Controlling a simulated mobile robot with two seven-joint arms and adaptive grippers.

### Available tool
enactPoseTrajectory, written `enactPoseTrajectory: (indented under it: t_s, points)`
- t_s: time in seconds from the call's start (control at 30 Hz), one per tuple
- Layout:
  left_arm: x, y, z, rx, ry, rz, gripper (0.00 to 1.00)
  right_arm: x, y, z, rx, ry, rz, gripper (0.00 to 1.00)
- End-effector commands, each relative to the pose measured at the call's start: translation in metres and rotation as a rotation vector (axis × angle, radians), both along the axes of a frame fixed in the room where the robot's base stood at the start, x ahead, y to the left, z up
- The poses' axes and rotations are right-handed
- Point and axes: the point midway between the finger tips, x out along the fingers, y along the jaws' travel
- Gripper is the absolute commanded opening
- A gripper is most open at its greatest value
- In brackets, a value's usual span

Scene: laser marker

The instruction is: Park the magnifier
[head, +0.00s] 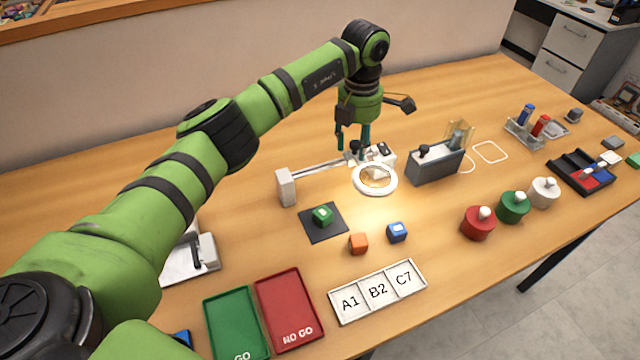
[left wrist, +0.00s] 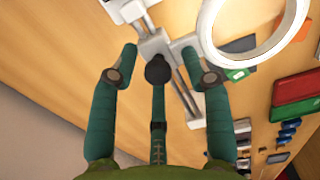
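The magnifier is a white ring lens (head: 375,180) on a carriage that rides a metal rail (head: 322,169) between two white end blocks. The ring also shows large at the upper right of the left wrist view (left wrist: 206,30). A dark round knob (left wrist: 158,70) stands on the carriage. My left gripper (head: 353,146) points down over the carriage, near the rail's right end. In the left wrist view its green fingers (left wrist: 158,62) are spread around the knob, with gaps at both sides. Whether any finger touches the knob is unclear. My right gripper is out of view.
A green block (head: 322,215) sits on a dark pad (head: 334,231) before the rail. Orange (head: 358,243) and blue (head: 397,232) cubes lie nearby. A grey device (head: 434,165) stands close right of the ring. Green (head: 237,325) and red (head: 289,308) trays lie in front.

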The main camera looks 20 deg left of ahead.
Motion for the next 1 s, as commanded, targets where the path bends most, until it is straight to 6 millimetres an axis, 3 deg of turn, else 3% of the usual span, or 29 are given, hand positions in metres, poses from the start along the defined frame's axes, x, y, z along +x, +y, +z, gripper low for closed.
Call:
enactPoseTrajectory:
  t_s: [0.03, 0.47, 1.0]
  points:
    - [-0.004, 0.003, -0.012, 0.013, 0.021, 0.006, 0.51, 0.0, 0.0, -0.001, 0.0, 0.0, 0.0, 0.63]
    - [-0.004, 0.003, -0.009, 0.013, 0.021, 0.005, 0.51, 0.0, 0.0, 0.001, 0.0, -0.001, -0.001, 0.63]
    - [-0.004, -0.001, 0.048, 0.005, 0.015, -0.001, 0.51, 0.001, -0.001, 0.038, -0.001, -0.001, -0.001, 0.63]
